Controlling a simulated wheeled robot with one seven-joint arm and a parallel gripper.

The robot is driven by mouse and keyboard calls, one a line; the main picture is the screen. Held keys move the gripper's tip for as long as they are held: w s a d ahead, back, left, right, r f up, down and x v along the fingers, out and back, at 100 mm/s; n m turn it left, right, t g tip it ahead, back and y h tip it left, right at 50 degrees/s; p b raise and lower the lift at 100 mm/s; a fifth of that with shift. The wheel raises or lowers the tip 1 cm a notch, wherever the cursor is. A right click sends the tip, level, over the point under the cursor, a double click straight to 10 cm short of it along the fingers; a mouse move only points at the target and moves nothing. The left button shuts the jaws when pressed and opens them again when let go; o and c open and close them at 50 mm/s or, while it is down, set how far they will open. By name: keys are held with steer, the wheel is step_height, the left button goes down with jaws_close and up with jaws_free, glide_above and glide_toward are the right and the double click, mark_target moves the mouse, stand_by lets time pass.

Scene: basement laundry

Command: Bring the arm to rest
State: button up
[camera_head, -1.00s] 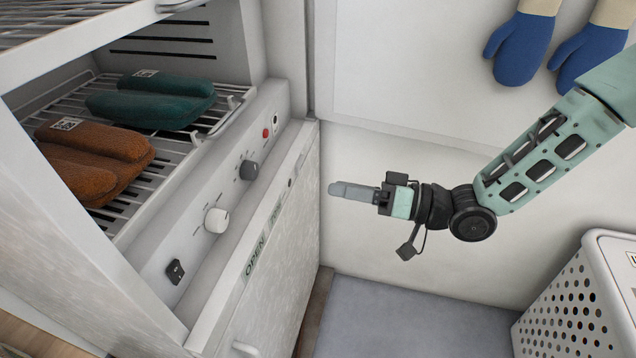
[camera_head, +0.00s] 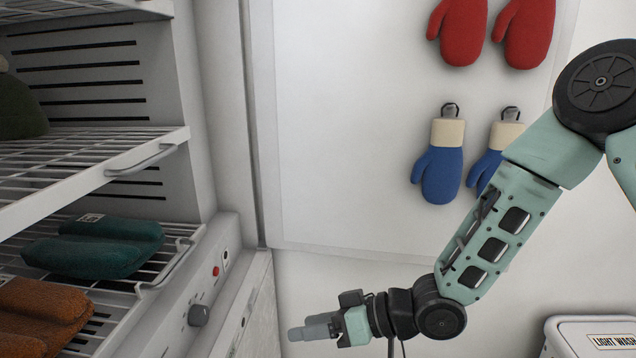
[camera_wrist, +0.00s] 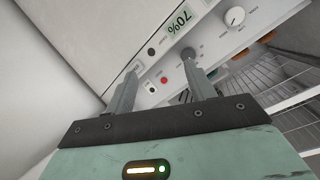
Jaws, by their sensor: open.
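My gripper (camera_head: 312,329) hangs low in the centre of the head view, at the end of my bent arm, pointing left towards the front panel of the drying cabinet (camera_head: 217,290). In the wrist view its two fingers (camera_wrist: 157,88) stand apart with nothing between them. Beyond them the wrist view shows the cabinet's control panel with a red button (camera_wrist: 164,80), a dark knob (camera_wrist: 188,54) and a white knob (camera_wrist: 235,16). I cannot tell exactly how far the fingertips are from the panel.
Green mittens (camera_head: 95,248) and orange mittens (camera_head: 40,312) lie on wire racks (camera_head: 80,170) at left. Red mittens (camera_head: 458,30) and blue mittens (camera_head: 438,172) hang on the back wall. A white bin labelled "LIGHT WASH" (camera_head: 590,338) stands at lower right.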

steer(key=s+d+r+m+g+h+p, duration=0.1)
steer(key=s+d+r+h+p, duration=0.2)
steer(key=s+d+r+h, duration=0.3)
steer(key=s+d+r+m+g+h+p, duration=0.1)
steer(key=s+d+r+h+p, duration=0.3)
steer(key=s+d+r, duration=0.5)
steer(key=s+r+h, duration=0.2)
steer(key=s, duration=0.2)
steer(key=shift+s+r+h, duration=0.2)
steer(key=shift+s+h, duration=0.15)
steer(key=shift+h, duration=0.05)
